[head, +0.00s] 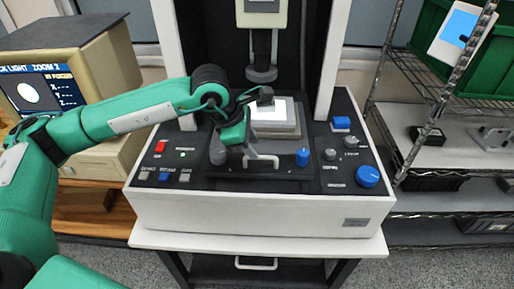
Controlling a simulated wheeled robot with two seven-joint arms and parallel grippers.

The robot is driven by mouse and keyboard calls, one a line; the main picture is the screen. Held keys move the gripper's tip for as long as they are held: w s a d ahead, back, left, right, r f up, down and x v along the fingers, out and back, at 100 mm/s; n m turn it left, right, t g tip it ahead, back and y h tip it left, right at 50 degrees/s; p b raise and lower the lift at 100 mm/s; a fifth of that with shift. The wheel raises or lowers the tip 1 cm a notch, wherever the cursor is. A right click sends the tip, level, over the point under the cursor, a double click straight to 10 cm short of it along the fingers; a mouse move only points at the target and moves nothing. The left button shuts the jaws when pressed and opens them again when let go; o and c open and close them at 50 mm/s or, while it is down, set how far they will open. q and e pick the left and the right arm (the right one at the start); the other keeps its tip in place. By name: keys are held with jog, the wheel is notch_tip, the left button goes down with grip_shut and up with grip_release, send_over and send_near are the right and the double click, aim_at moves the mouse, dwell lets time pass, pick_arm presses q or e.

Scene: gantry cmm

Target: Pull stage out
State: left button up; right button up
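The stage (287,129) is a grey block with a bright white top plate, set in the dark recess of the white measuring machine (250,211). A pale handle (268,162) shows at the stage's front. My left gripper (246,150) reaches down from the left over the stage's front left part, with its tips close to the handle's left end. I cannot tell whether it touches the handle or how far its fingers are apart. The gripper hides part of the stage's left side. My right gripper is not in view.
A probe head (262,73) hangs above the stage between two white columns. Buttons and knobs, including a large blue knob (368,176), flank the recess. A beige monitor (75,90) stands left and a wire shelf (440,130) right. The space before the machine looks clear.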

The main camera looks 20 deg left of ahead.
pick_arm(q)
jog(key=shift+x, duration=1.8)
grip_shut()
